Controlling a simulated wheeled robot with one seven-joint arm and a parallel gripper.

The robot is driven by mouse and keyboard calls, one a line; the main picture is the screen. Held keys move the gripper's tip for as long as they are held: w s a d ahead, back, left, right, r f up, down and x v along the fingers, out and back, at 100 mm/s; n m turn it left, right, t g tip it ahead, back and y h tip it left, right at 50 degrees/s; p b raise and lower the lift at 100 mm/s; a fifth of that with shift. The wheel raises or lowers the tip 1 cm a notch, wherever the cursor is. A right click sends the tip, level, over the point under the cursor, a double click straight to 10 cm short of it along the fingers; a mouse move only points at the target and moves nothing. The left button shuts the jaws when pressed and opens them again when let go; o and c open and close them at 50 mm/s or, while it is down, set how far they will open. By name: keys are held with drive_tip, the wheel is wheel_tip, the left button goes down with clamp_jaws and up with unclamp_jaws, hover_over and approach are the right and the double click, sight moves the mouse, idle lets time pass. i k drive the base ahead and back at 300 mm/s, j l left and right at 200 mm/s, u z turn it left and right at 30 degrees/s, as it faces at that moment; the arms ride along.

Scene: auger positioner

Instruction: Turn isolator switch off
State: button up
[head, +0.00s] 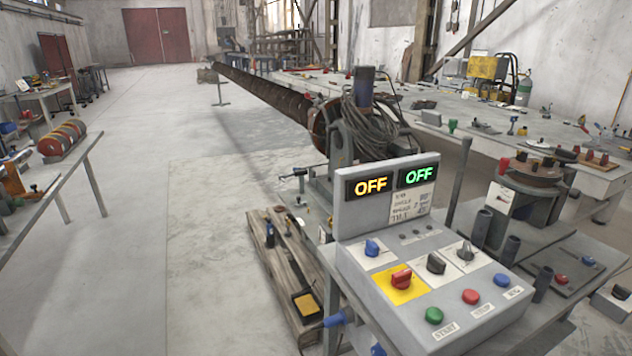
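A grey control box (372,219) stands in the lower right of the head view. On its sloped face, a red rotary knob (401,278) sits on a yellow square plate (412,292); it looks like the isolator switch. Its exact pointing direction is too small to read surely. A blue knob (372,248) sits behind it, and black knobs (436,263) are to its right. Two displays on the upright panel read OFF, one orange (370,185) and one green (418,176). My gripper is not in view.
Green (434,315), red (470,296) and blue (502,280) push buttons line the box's front edge. A long auger (265,91) extends behind it. A wooden pallet (288,262) lies left of the box. The floor (200,240) further left is clear.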

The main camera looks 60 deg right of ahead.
sight(400, 279)
drive_tip(key=z, duration=1.3)
